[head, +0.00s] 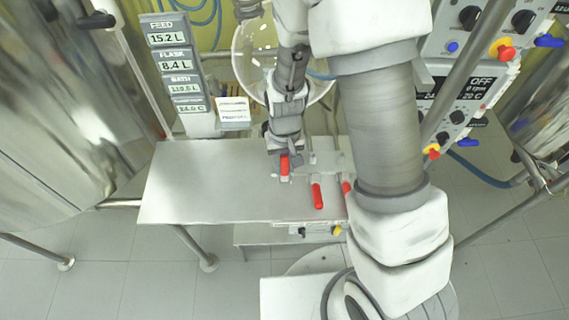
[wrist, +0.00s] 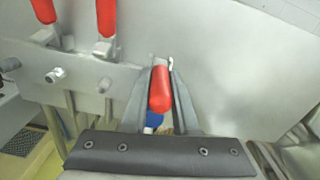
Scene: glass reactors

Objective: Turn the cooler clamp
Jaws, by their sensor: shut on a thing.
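A red clamp handle (head: 285,166) stands at the left end of a row of red handles on the metal table. It also shows in the wrist view (wrist: 160,90), lengthwise between my fingers. My gripper (head: 284,153) is shut on this handle, with one finger along each side; it also shows in the wrist view (wrist: 162,66). No label shows which clamp is the cooler's. A second red handle (head: 317,195) and a third (head: 346,187) are to the right, apart from my gripper. The handle's base is partly hidden by my fingers.
The metal table (head: 195,185) is bare to the left of the clamps. A display column (head: 175,75) stands behind it, beside a round glass vessel (head: 250,50). A control panel (head: 465,90) with knobs is at the right. A steel vessel (head: 60,110) is at the left.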

